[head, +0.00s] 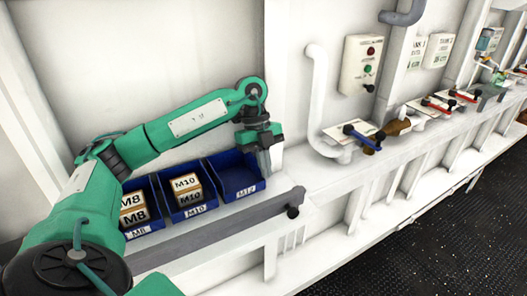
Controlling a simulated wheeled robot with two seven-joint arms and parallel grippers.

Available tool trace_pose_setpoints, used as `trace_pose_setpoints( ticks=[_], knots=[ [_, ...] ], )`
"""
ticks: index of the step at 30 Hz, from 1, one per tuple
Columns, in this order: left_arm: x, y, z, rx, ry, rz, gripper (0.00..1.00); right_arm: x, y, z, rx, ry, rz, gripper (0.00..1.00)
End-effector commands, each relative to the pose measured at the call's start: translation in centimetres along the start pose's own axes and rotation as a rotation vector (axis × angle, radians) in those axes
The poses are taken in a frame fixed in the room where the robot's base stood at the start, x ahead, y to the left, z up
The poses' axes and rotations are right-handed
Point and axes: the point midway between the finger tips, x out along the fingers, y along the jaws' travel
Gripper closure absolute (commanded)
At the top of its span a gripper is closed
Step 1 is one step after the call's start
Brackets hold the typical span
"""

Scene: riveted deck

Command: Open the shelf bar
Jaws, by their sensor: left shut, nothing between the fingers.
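The shelf bar (225,233) is a long grey bar lying along the front edge of the shelf, in front of the blue bins. A dark round knob (293,211) sits at its right end. My left arm reaches in from the left over the bins. My left gripper (265,168) points down at the right end of the right-hand bin, shut and empty. It is behind and above the bar, apart from it. My right gripper is not in view.
Blue bins hold M8 boxes (132,207) and M10 boxes (187,189); the right bin (238,178) looks empty. A white pipe (316,100) rises right of my gripper. A control box (361,64) hangs on the wall. Dark floor is clear.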

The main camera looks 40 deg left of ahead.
Motion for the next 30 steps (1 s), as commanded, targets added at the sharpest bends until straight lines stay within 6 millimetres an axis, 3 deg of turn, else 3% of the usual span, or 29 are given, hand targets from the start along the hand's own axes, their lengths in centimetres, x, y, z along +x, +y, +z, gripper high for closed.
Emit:
trace_pose_setpoints(
  ticks=[6,9,15,30],
  knots=[
    [4.2,0.1,-0.1,0.001,0.002,0.004,1.00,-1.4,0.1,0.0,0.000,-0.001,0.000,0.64],
    [4.3,0.1,-2.0,0.004,0.000,0.001,1.00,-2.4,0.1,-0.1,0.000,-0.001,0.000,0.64],
    [5.2,0.0,-3.5,0.001,0.001,0.000,1.00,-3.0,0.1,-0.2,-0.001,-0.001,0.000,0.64],
    [5.5,0.2,-3.7,0.001,0.000,0.000,1.00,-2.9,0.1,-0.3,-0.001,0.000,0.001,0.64]
  ],
)
